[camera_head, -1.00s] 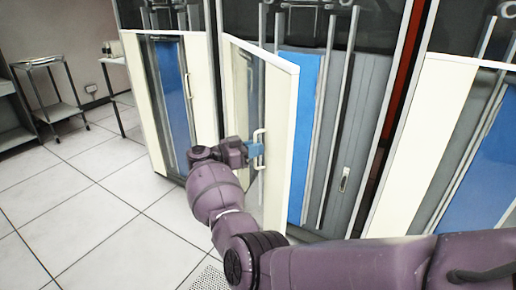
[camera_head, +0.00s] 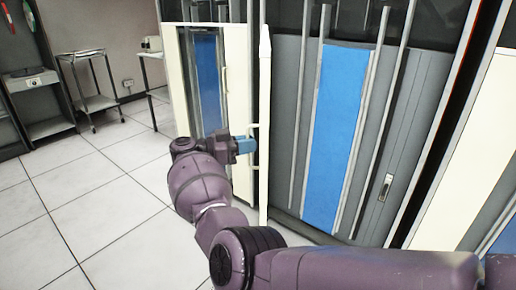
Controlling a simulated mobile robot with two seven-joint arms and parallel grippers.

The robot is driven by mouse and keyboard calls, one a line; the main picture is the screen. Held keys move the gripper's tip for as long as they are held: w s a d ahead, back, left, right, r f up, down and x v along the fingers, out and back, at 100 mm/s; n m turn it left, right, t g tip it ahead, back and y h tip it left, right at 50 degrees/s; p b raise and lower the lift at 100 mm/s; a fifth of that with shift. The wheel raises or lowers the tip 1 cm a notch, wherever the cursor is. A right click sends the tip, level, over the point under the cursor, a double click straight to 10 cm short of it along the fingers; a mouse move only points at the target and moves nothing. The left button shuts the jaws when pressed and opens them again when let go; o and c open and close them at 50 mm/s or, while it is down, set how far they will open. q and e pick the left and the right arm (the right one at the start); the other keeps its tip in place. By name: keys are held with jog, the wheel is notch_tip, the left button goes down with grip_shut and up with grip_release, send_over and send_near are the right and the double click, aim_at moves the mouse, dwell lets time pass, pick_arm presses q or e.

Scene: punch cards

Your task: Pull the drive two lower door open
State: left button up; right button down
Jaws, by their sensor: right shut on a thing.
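The drive two lower door (camera_head: 264,120) stands swung out from its cabinet and shows nearly edge-on as a thin white panel. Its handle (camera_head: 256,127) is on the left face, at my right gripper. My right gripper (camera_head: 248,144) with its blue fingers is shut on the handle. Behind the door, the cabinet's inside shows a blue panel (camera_head: 338,125) between grey uprights. My left gripper is not in view.
A neighbouring cabinet with a white door (camera_head: 237,90) and its own handle stands at the left. Another white cabinet door (camera_head: 465,150) is at the right. Metal side tables (camera_head: 97,104) stand at the far left. The tiled floor (camera_head: 100,210) at the left is clear.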

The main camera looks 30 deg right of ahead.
jog(key=shift+w+a+r, duration=0.2)
jog(key=shift+w+a, duration=0.25)
jog(key=shift+a, duration=0.15)
jog(key=c, duration=1.2)
grip_release()
jog(key=shift+f, duration=0.1)
jog(key=shift+a+f+b, duration=0.1)
jog(key=shift+b, duration=0.2)
jog(key=shift+w+a+b, duration=0.2)
jog(key=shift+a+b, duration=0.05)
jog(key=shift+a, duration=0.95)
jog(key=shift+w+a+b, duration=0.15)
jog(key=shift+a+b, duration=0.15)
jog(key=shift+a, duration=0.95)
jog(key=shift+w+a+b, duration=0.2)
jog(key=shift+a+b, duration=0.05)
jog(key=shift+a, duration=0.95)
